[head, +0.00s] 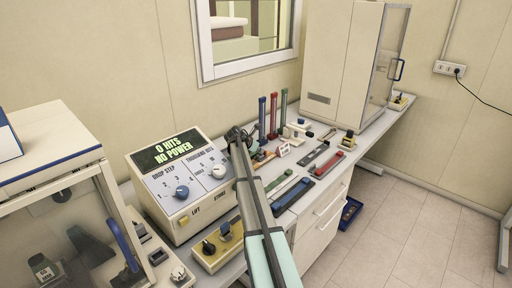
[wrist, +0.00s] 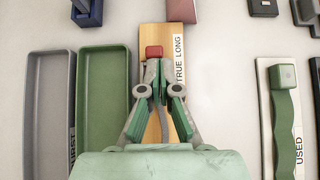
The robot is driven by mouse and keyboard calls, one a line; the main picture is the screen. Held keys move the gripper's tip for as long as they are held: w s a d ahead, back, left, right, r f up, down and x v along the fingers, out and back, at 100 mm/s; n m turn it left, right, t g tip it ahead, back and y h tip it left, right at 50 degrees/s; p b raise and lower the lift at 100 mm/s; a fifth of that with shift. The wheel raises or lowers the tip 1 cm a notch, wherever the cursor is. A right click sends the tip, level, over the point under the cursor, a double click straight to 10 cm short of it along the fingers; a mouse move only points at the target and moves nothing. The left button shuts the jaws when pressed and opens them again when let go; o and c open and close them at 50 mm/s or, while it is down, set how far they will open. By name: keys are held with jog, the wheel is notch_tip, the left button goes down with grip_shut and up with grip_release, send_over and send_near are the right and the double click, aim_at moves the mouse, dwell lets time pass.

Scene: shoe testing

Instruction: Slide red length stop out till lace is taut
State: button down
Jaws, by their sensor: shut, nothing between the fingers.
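The red length stop (wrist: 154,52) is a small red block on a wooden board (wrist: 150,36) labelled "TRUE LONG" in the wrist view. My gripper (wrist: 158,66) is shut and empty, its fingertips over the board at the near edge of the red stop. I cannot tell whether they touch it. In the head view my gripper (head: 238,136) is over the bench, and the red stop cannot be made out there.
A green tray (wrist: 104,54) and a grey tray (wrist: 50,56) lie left of the board. A white board (wrist: 264,66) marked "USED" carries a green block and wavy strip on the right. A blue holder (wrist: 86,14) and a dark red post (wrist: 181,10) stand beyond.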

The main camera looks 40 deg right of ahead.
jog(key=shift+d+f, duration=0.3)
jog(key=shift+f, duration=0.05)
jog(key=shift+d, duration=0.1)
jog(key=shift+w+d, duration=0.2)
jog(key=shift+d, duration=0.6)
jog(key=shift+a+r, duration=0.15)
